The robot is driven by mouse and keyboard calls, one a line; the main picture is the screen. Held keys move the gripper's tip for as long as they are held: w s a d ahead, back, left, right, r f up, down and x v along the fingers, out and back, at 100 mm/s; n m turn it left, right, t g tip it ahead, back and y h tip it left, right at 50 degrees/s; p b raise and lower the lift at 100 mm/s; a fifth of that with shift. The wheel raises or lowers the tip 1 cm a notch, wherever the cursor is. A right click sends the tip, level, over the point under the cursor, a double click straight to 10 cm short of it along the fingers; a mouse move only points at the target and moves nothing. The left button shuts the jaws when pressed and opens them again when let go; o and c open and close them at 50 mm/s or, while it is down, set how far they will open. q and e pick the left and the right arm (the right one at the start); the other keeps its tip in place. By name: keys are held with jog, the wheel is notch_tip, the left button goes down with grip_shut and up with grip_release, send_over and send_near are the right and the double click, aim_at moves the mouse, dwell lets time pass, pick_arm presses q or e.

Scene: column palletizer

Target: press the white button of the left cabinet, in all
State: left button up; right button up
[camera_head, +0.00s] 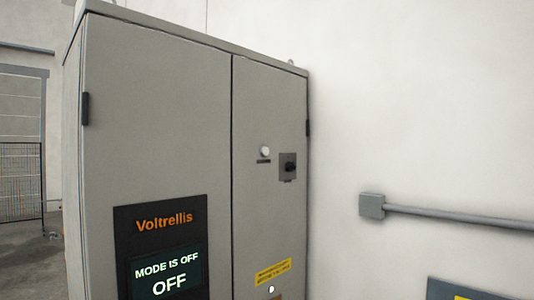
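A tall grey cabinet (155,110) with two doors stands in the left half of the head view. Its right door carries a round white button (265,150) with a small dark label below it. A second small white round spot (271,289) shows low on the same door, under a yellow label; I cannot tell if it is a button. A dark panel (160,219) on the left door reads "Voltrellis", and its screen (166,275) reads "MODE IS OFF" and "OFF". Neither of my grippers is in view.
A black rotary switch (289,168) sits right of the white button. A grey box with a conduit (450,214) runs along the white wall. A blue and yellow sign (480,291) shows at the lower right. A mesh fence (20,180) stands at the far left.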

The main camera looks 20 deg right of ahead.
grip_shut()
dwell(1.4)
